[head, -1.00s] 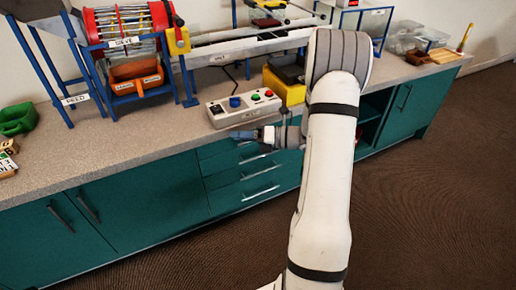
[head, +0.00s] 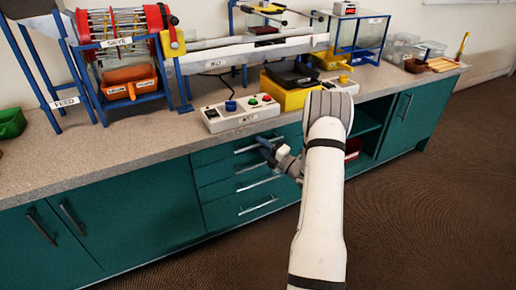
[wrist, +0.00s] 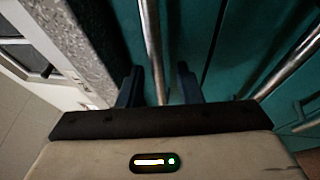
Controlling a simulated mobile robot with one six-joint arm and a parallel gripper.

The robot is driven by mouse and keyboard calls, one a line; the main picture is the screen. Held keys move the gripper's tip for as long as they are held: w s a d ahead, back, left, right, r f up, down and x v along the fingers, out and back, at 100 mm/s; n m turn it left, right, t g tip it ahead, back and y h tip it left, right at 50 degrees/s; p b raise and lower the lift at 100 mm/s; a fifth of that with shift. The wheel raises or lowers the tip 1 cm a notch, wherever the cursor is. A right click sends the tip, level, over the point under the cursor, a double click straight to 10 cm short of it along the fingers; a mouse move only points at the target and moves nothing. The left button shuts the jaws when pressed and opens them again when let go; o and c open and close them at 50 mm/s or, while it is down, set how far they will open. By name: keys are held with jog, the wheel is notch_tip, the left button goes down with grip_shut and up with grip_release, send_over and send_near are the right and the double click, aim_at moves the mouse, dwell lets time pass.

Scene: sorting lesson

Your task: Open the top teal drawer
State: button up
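The top teal drawer (head: 222,153) sits just under the counter edge and looks shut in the head view. Its silver bar handle (wrist: 152,45) runs up the wrist view beside the grey counter edge. My gripper (head: 264,142) is in front of this drawer, at the right part of the handle. In the wrist view my gripper (wrist: 159,85) is open, with one dark blue finger on each side of the bar. Gaps show between the bar and both fingers. My wrist hides the drawer's right end in the head view.
Lower drawers with handles (head: 258,205) sit below; another handle (wrist: 292,63) is right of my fingers in the wrist view. A control box (head: 240,112) stands on the counter above. An open shelf (head: 364,122) is to the right. Brown floor (head: 430,220) is free.

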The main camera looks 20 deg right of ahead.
jog(key=shift+w+a+r, duration=0.1)
jog(key=shift+w+a, duration=0.05)
jog(key=shift+w, duration=0.2)
jog(key=shift+c, duration=0.5)
grip_shut()
